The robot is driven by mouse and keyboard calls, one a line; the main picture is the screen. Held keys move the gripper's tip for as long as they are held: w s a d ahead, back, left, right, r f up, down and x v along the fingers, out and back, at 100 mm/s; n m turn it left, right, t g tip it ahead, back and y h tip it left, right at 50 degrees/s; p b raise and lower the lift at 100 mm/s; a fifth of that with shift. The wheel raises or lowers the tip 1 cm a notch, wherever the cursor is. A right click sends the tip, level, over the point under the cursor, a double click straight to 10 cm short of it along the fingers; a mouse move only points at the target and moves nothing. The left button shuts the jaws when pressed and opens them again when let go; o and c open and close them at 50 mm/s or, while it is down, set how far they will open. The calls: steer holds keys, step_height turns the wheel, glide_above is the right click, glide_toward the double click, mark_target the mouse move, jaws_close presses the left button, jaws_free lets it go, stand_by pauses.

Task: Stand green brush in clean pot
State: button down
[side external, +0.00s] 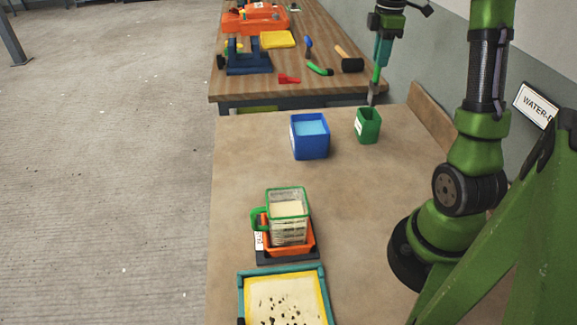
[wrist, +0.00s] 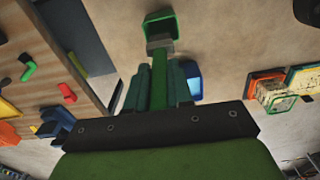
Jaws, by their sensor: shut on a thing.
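My gripper (side external: 382,58) is shut on the green brush (side external: 376,76) and holds it upright, grey bristle end down, in the air at the far right of the near table. In the wrist view the brush (wrist: 159,78) runs out between the teal fingers. A small green pot (side external: 368,126) with a white label stands on the table below the brush; it also shows just past the bristles in the wrist view (wrist: 161,22). A blue pot (side external: 309,142) with light blue inside and a white label stands to its left. Neither label is readable, so I cannot tell which pot is clean.
A clear jug with a green rim (side external: 288,222) sits on an orange-topped scale (side external: 313,240) nearer the camera. A teal-framed tray (side external: 322,300) lies in front. A wooden bench (side external: 230,84) behind holds several tools, including a black mallet (side external: 352,65). The middle of the table is bare.

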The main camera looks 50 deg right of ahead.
mark_target(376, 82)
steer(key=shift+n, duration=0.3)
steer(key=shift+f, duration=5.1)
steer(key=c, duration=0.9)
jaws_free()
steer(key=shift+r, duration=0.1)
